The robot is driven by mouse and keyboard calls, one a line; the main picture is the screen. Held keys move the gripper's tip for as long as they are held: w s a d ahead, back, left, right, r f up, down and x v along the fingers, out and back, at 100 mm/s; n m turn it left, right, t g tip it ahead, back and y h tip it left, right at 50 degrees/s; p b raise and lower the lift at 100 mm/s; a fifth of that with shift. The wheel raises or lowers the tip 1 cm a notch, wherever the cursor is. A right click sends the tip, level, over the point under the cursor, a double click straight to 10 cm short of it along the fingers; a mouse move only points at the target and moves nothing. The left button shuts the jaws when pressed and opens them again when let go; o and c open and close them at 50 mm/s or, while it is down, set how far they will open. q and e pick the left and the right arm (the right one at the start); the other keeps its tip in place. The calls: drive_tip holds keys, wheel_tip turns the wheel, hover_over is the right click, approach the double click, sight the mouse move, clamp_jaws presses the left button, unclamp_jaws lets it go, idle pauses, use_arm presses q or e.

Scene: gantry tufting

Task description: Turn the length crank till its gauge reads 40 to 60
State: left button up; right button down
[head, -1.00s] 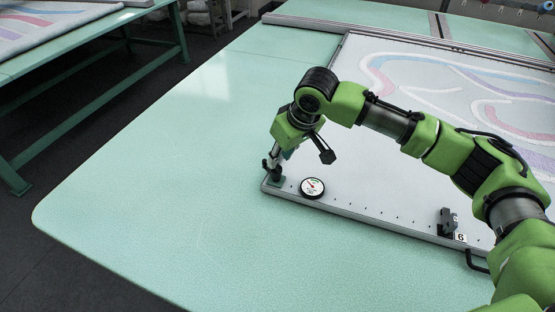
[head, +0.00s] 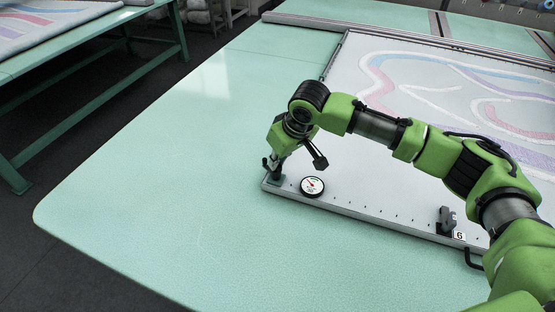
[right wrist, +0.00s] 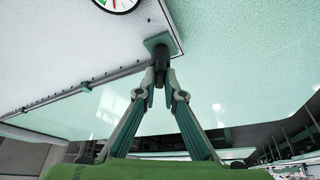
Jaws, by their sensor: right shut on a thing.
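The length crank (head: 275,178) stands at the near left corner of the frame, its dark post on a small green-grey base. My right gripper (head: 273,163) is over it with the arm reaching in from the right. In the right wrist view the two fingers (right wrist: 160,80) are shut on the dark crank handle (right wrist: 161,56). The round gauge (head: 312,187) lies just right of the crank, white-faced with a black rim, a green arc and a red needle. Its numbers are too small to read. It is cut off in the right wrist view (right wrist: 117,3). My left gripper is out of view.
The white frame (head: 360,212) lies on the pale green table (head: 150,200), with coloured tufted bands on its cloth. A dark clamp (head: 446,220) beside a "6" tag sits further right on the frame's near edge. The table's left part is clear.

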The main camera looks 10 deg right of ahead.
drive_tip(key=shift+r+p, duration=0.15)
drive_tip(key=shift+p, duration=0.35)
drive_tip(key=m+h+p, duration=0.1)
drive_tip(key=m+p, duration=0.2)
drive_tip(key=m+h+p, duration=0.1)
drive_tip(key=m+p, duration=0.1)
drive_tip(key=p, duration=0.2)
drive_tip(key=m+h+p, duration=0.1)
drive_tip(key=m+p, duration=0.2)
drive_tip(key=p, duration=0.1)
drive_tip(key=shift+s+a+r+m, duration=0.1)
drive_tip(key=shift+a+m, duration=0.2)
drive_tip(key=shift+a, duration=0.05)
drive_tip(key=m+h+p, duration=0.1)
drive_tip(key=m+p, duration=0.1)
drive_tip(key=m, duration=0.1)
drive_tip(key=shift+a+m+h, duration=0.1)
drive_tip(key=shift+m+h, duration=0.2)
drive_tip(key=shift+w+f+m+g+h+p, duration=0.15)
drive_tip(key=shift+m+g+h+p, duration=0.15)
drive_tip(key=shift+m, duration=0.6)
drive_tip(key=shift+w+f+m+g+h+p, duration=0.1)
drive_tip(key=shift+m+g+h+p, duration=0.15)
drive_tip(key=shift+m, duration=0.65)
drive_tip(key=c, duration=2.1)
unclamp_jaws()
drive_tip(key=shift+c, duration=0.2)
drive_tip(key=shift+r, duration=0.1)
drive_tip(key=v, duration=1.1)
drive_tip(key=shift+r, duration=0.4)
